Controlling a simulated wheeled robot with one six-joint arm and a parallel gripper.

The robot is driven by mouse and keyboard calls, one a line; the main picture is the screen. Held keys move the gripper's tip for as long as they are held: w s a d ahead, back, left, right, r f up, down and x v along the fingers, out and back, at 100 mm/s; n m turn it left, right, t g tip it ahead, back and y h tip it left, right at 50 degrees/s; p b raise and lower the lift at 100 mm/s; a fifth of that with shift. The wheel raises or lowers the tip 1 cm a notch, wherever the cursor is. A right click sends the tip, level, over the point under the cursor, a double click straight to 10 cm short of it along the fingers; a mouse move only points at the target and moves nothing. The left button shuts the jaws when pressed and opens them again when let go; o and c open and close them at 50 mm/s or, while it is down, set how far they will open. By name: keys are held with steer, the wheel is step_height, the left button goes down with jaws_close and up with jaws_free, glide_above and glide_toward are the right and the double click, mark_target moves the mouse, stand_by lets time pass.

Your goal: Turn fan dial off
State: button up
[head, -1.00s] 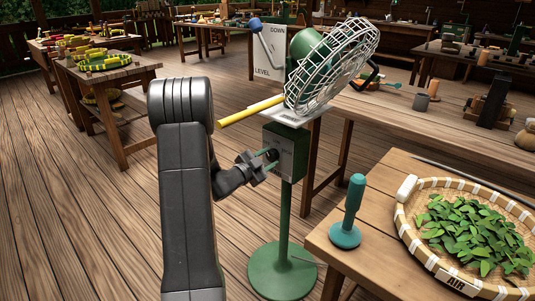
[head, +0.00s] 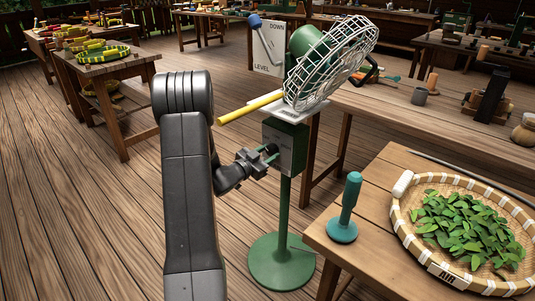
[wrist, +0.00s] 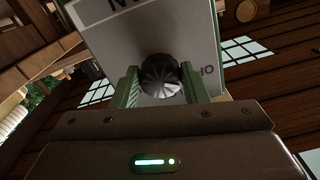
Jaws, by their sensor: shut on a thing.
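The fan (head: 330,62) has a wire cage and stands on a green post with a round base. Below it is a green control box with a grey front plate (head: 287,150). In the wrist view the plate (wrist: 205,45) carries a dark ribbed dial (wrist: 160,76) with a lighter lower part. My gripper (head: 268,152) is at the front of the box. In the wrist view its two green fingers (wrist: 162,87) stand on either side of the dial and are shut on it. The plate's lettering is partly cut off, so I cannot read the dial's setting.
A yellow handle (head: 251,108) sticks out left below the fan cage, above my gripper. A front table holds a teal tool (head: 346,212) and a woven tray (head: 404,222) of green leaves. Open floor lies to the left.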

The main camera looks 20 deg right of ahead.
steer(key=o, duration=1)
steer(key=shift+c, duration=0.2)
steer(key=v, duration=1.4)
steer(key=shift+p, duration=0.3)
steer(key=shift+w, duration=0.1)
steer(key=x, duration=1.4)
steer(key=shift+b, duration=0.3)
